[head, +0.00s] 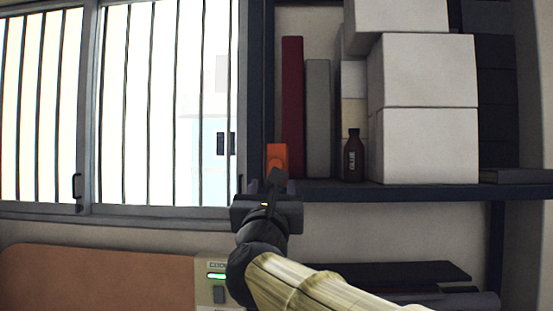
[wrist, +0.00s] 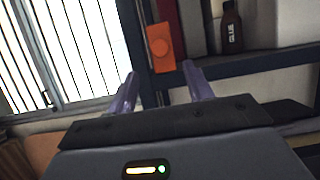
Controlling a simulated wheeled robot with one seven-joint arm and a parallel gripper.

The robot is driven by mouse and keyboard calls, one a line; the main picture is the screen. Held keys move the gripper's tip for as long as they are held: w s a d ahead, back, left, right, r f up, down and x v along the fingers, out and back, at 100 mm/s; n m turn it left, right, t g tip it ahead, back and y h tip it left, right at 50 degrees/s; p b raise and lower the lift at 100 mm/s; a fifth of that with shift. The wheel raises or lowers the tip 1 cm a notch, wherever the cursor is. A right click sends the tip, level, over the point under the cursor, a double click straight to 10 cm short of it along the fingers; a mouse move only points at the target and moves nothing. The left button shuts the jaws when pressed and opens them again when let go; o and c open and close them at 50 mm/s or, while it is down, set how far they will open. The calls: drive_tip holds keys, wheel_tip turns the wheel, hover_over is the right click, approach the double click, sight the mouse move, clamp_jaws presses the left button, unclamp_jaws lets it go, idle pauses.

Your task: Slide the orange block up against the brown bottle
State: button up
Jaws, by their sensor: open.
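The orange block (head: 277,155) stands upright at the left end of the shelf, in front of a dark red book. Its lower part is hidden behind my gripper in the head view.
The dark shelf (head: 405,192) carries the red book (head: 292,108), a grey book (head: 317,120) and stacked white boxes (head: 422,145) right of the bottle. Shelf front between block and bottle looks clear. A barred window (head: 165,100) is at left, a dark post beside it.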

sight(278, 164)
drive_tip(key=p+x, duration=0.4)
drive_tip(key=x, duration=0.5)
drive_tip(key=shift+p, duration=0.4)
drive_tip(key=shift+w, duration=0.15)
clamp_jaws()
